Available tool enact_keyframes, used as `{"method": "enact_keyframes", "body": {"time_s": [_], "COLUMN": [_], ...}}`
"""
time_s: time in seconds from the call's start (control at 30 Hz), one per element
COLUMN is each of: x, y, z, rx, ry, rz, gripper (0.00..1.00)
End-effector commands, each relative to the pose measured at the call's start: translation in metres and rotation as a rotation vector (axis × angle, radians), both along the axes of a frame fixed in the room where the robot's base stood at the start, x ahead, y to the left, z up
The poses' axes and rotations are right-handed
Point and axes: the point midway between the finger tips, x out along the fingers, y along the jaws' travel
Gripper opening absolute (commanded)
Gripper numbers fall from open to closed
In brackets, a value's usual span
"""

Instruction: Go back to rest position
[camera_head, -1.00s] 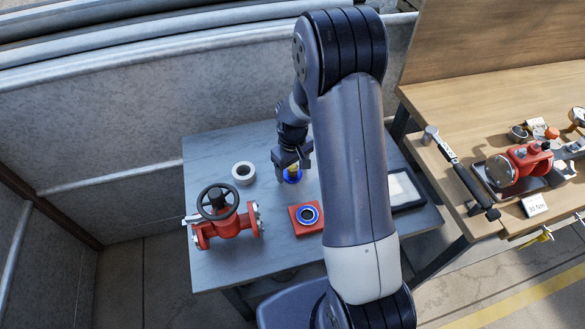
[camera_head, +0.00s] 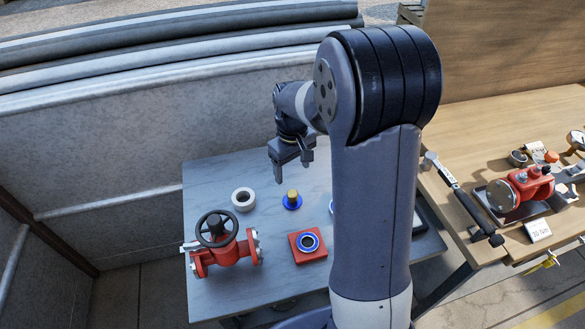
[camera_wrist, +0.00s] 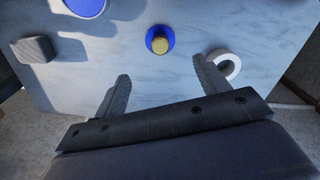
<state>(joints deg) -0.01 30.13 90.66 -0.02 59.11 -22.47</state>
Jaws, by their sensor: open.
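My gripper (camera_head: 290,163) is open and empty, raised above the back part of the grey table (camera_head: 225,285). In the wrist view its two fingers (camera_wrist: 160,85) are spread apart with nothing between them. A blue-based piece with a yellow top (camera_head: 292,200) stands on the table below my gripper, apart from it. It also shows in the wrist view (camera_wrist: 160,44), beyond the fingertips. A white ring (camera_head: 243,199) lies to its left. In the wrist view the ring (camera_wrist: 229,68) is partly hidden behind one finger.
A red valve with a black handwheel (camera_head: 222,248) stands front left on the table. A red block with a blue ring (camera_head: 308,245) is beside it. A wooden bench (camera_head: 470,140) with a torque wrench (camera_head: 465,200) and red valve (camera_head: 530,185) is right. A grey wall (camera_head: 130,130) stands behind.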

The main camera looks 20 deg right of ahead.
Motion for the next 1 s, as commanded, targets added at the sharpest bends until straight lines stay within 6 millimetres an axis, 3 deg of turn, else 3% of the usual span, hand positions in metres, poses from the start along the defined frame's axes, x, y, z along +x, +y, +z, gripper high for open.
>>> {"method": "enact_keyframes", "body": {"time_s": [0.27,0.87,1.0], "x": [-0.001,-0.001,0.001], "y": [0.000,0.000,0.000], "z": [-0.017,-0.126,-0.112], "rx": [0.000,0.000,0.000], "ry": [0.004,0.004,-0.003], "rz": [0.000,0.000,0.000], "gripper": [0.70,0.70,0.70]}}
